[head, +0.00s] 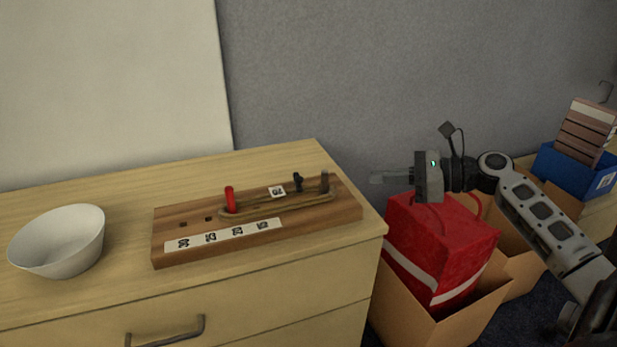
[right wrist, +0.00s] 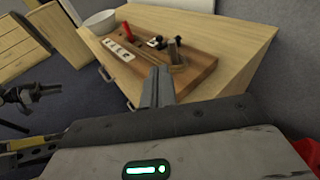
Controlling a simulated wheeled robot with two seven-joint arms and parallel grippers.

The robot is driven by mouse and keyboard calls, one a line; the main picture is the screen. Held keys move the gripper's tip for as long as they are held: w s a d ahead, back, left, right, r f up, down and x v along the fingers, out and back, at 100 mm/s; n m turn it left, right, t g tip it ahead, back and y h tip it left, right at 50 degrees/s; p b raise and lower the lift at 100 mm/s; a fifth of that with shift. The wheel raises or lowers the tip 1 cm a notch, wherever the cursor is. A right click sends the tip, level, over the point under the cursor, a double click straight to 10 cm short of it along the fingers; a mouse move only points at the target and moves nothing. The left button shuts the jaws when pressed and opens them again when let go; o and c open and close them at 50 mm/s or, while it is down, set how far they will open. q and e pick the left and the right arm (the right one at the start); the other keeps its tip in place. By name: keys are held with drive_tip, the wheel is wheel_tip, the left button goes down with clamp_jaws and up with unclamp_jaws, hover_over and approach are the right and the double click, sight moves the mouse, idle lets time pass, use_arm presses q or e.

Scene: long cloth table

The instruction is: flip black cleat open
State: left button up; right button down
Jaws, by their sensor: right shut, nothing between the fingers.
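The wooden board (head: 210,247) lies on the cabinet top and also shows in the right wrist view (right wrist: 193,65). A small black cleat (head: 298,181) stands near its back edge, right of centre; it shows in the right wrist view (right wrist: 156,42). A red peg (head: 230,199) stands left of it, and a tan cord loop (head: 275,206) lies around the red peg and a dark post (head: 325,182) at the right end. My right gripper (head: 375,179) is shut and empty, right of the board and clear of it.
A white bowl (head: 58,241) stands left of the board. Below my right arm are a red bag (head: 440,240) in a cardboard box (head: 413,316). A blue bin (head: 570,171) with stacked boxes is at the far right. A grey wall is behind.

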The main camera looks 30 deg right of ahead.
sight(317, 196)
use_arm(q)
drive_tip(key=shift+s, duration=0.15)
use_arm(e)
drive_tip(key=shift+s+r, duration=0.1)
drive_tip(key=shift+s, duration=0.05)
drive_tip(key=b+x, duration=0.1)
drive_tip(key=x, duration=1.2)
drive_tip(key=shift+w+a, duration=0.35)
drive_tip(key=shift+w, duration=0.1)
use_arm(q)
drive_tip(key=shift+f, duration=0.15)
